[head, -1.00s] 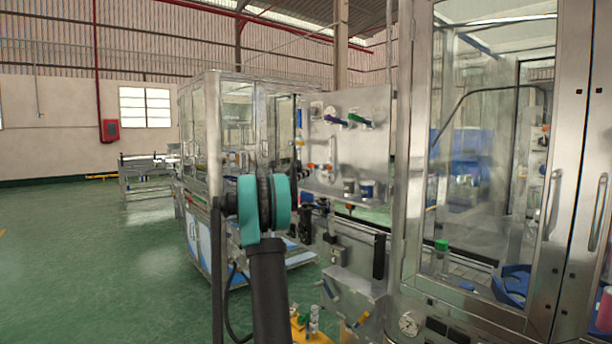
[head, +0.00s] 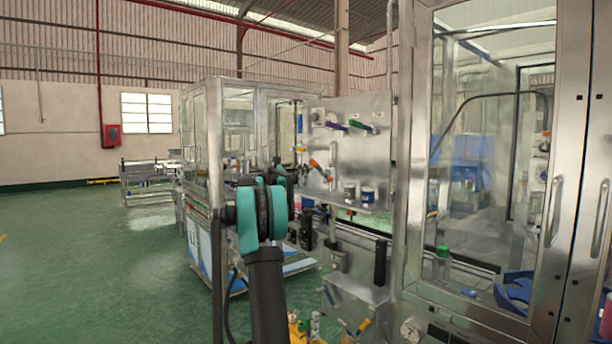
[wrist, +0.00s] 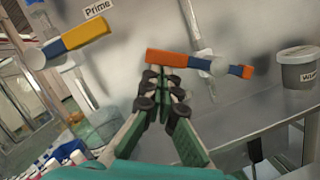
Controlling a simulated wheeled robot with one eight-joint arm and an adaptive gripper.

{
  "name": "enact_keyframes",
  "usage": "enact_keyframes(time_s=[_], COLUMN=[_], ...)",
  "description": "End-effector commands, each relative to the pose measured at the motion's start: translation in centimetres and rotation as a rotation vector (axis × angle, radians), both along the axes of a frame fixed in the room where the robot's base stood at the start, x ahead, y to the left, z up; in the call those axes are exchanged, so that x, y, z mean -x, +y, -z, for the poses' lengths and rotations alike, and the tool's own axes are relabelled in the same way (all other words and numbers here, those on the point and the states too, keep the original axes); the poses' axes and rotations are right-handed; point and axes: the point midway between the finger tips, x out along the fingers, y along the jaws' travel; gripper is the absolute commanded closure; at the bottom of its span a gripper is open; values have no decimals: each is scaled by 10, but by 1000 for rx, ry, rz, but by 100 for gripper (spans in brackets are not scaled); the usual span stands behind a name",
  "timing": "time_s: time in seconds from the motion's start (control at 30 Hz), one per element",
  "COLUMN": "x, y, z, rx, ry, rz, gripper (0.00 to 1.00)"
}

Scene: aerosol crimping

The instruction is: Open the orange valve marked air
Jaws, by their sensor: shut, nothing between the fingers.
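No "air" label is readable. My gripper (wrist: 164,74) is shut and empty, its fingertips at the lower edge of the orange handle; I cannot tell whether they touch it. In the head view, my arm partly hides the gripper.
A yellow and blue valve (wrist: 75,38) labelled "Prime" is at upper left in the wrist view. A grey labelled cup (wrist: 298,72) stands at right. The steel panel (head: 375,140) has purple and green handles above. A glazed cabinet (head: 490,150) stands to the right.

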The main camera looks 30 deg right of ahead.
Motion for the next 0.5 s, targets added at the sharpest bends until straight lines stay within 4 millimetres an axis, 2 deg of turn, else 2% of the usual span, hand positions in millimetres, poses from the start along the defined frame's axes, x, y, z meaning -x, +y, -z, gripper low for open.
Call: enact_keyframes(time_s=[0.5], x=[16], y=[-1], z=[-34], rx=[-38], ry=[-490], rz=[1], gripper=[100])
